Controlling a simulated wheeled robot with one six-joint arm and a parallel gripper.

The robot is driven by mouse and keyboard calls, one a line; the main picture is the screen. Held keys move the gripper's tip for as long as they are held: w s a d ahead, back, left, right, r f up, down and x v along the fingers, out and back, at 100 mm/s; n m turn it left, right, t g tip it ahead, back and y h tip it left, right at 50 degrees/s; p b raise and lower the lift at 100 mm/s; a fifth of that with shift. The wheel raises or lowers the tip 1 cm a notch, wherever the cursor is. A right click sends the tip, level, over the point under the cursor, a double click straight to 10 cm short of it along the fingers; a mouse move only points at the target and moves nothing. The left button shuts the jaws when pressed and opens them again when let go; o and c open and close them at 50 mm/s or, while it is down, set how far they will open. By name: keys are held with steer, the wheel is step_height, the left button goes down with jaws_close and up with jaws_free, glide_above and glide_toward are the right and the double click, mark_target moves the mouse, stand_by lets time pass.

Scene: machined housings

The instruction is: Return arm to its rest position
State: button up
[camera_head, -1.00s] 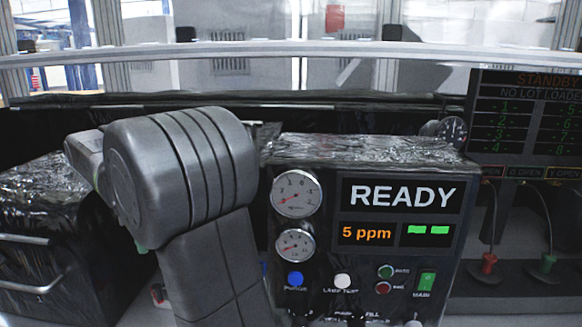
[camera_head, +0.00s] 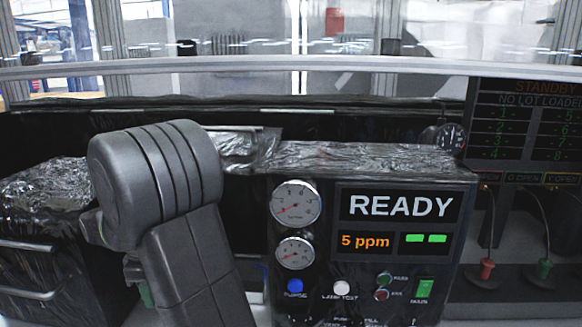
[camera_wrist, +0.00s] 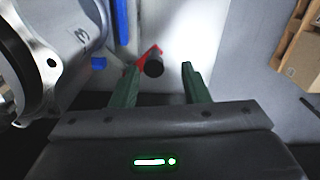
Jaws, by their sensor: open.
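My gripper (camera_wrist: 160,75) shows in the wrist view with its two green fingers spread apart. A dark round knob with a red part (camera_wrist: 153,64) shows beyond the fingers, between their tips; I cannot tell how far away it is, and nothing is gripped. In the head view my grey arm stands bent at the left centre, and its gripper end is mostly hidden behind the arm links.
A control panel (camera_head: 460,260) reading READY, with two gauges, stands right of my arm. A dark wrapped box with handles (camera_head: 40,225) is at the left. A STANDBY display (camera_head: 520,130) is at the right. A machined housing (camera_wrist: 50,55) is close at the wrist view's left.

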step_height(320, 180, up, 12)
steer(key=a+m+b, duration=0.1)
steer(key=a+m, duration=0.2)
steer(key=m, duration=0.3)
steer(key=shift+s+m, duration=0.25)
steer(key=shift+m, duration=0.15)
steer(key=shift+d, duration=0.15)
stand_by(0.3)
